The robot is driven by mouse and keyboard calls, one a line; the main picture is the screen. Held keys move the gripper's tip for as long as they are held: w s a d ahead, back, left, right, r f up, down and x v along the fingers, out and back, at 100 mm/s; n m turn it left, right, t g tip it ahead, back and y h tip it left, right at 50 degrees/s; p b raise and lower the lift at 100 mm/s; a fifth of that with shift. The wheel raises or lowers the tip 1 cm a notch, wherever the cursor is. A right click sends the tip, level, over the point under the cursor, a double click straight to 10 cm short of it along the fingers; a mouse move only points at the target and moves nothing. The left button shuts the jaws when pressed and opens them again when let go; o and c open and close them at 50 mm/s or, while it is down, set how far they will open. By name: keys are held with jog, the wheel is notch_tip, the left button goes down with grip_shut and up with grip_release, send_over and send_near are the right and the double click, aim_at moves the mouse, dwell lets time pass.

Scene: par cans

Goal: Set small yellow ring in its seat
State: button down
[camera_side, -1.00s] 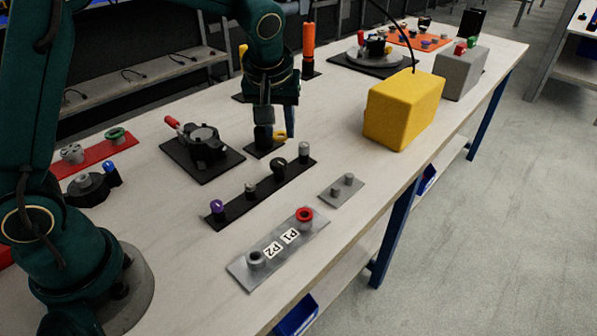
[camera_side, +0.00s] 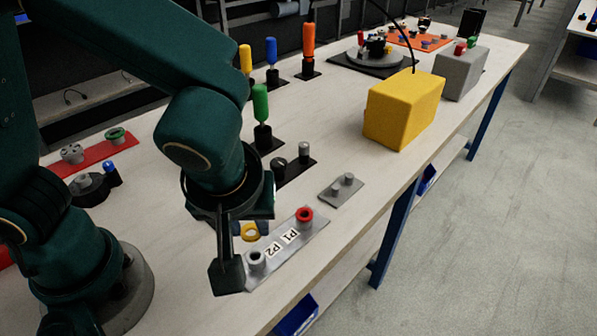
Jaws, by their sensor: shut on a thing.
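The small yellow ring (camera_side: 250,231) is held by my gripper (camera_side: 243,243), above the left part of the grey plate (camera_side: 310,232). The gripper is shut on it; one dark finger hides part of the plate's left end. The grey seat marked P2 (camera_side: 256,259) shows just below and slightly right of the ring, apart from it in the picture. Its centre looks hollow. A red ring (camera_side: 304,215) sits on the seat marked P1 at the plate's other end. The exact height of the yellow ring over the plate cannot be told.
A small grey plate with two pegs (camera_side: 342,188) lies behind the seat plate. A black strip with posts (camera_side: 304,154) is partly hidden by my arm. A green-handled tool (camera_side: 261,103) stands behind it. A yellow block (camera_side: 403,110) is at right. The table's front edge is close.

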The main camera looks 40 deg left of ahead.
jog(key=shift+f, duration=2.65)
jog(key=shift+f, duration=0.1)
jog(key=c, duration=0.9)
grip_release()
jog(key=o, duration=0.5)
jog(key=shift+o, duration=0.2)
jog(key=shift+v, duration=2.6)
